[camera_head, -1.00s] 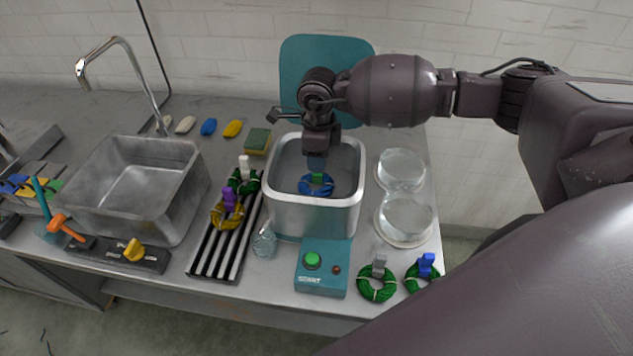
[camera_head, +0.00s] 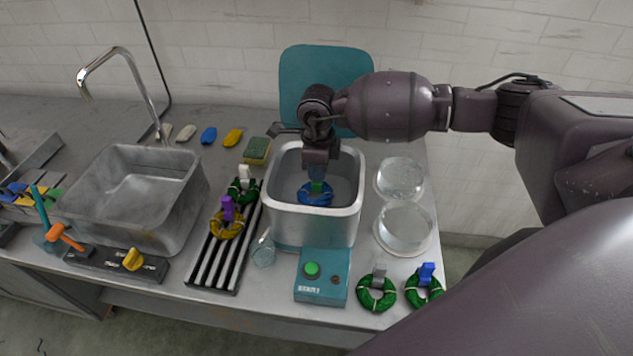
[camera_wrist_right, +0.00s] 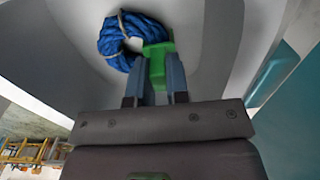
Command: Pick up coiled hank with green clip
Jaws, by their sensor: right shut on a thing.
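The coiled hank (camera_head: 315,196) is blue and has a green clip (camera_head: 317,186) on it. It is inside the square metal tub (camera_head: 314,226) in the middle of the counter. My right gripper (camera_head: 317,176) reaches down into the tub and is shut on the green clip. In the right wrist view the two fingers (camera_wrist_right: 160,78) hold the green clip (camera_wrist_right: 158,52), with the blue coil (camera_wrist_right: 126,38) just beyond them. Whether the coil touches the tub floor I cannot tell. My left gripper is not in view.
A teal start box (camera_head: 322,277) stands before the tub. Two green hanks (camera_head: 376,296) with grey and blue clips lie to its right. Glass dishes (camera_head: 403,226) stand right of the tub. A ribbed rack (camera_head: 217,262) with clipped hanks and a metal sink (camera_head: 135,195) are left.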

